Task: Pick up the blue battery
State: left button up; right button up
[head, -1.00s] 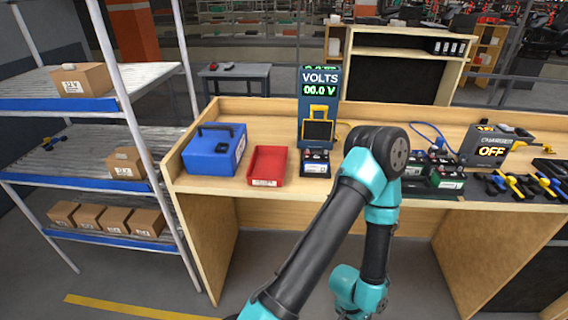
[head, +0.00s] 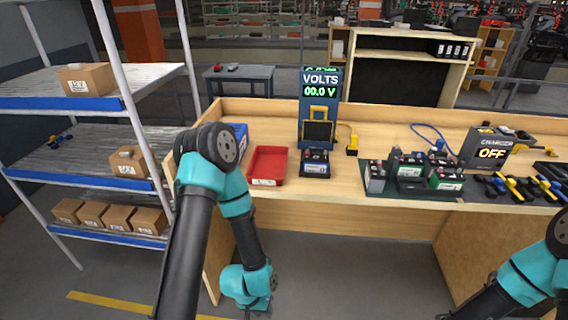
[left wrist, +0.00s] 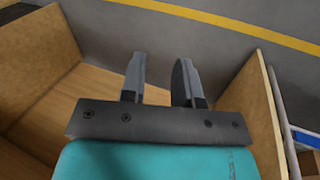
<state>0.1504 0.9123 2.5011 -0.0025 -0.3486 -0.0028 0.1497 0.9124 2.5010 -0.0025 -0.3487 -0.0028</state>
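One dark battery (head: 315,164) stands on the bench in front of the volt meter (head: 319,110). Several more batteries (head: 445,180) with dark and green parts stand in a group to the right. I cannot tell for sure which battery is blue. My left arm is bent in front of the bench's left end. Its gripper points down below the bench top, apart from every battery. In the left wrist view my left gripper (left wrist: 160,68) is open and empty, its fingers over the floor. My right arm shows at the lower right, with its gripper out of view.
A red tray (head: 268,182) sits left of the single battery. A blue case (head: 240,134) is mostly hidden behind my left arm. A charger (head: 484,148) reading OFF and yellow and blue clamps (head: 540,184) are at the right. A shelf (head: 90,137) with cartons stands left.

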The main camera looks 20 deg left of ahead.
dwell(0.3)
pick_arm(q)
jog(key=shift+o, duration=0.4)
jog(key=o, duration=0.9)
jog(key=shift+o, duration=0.2)
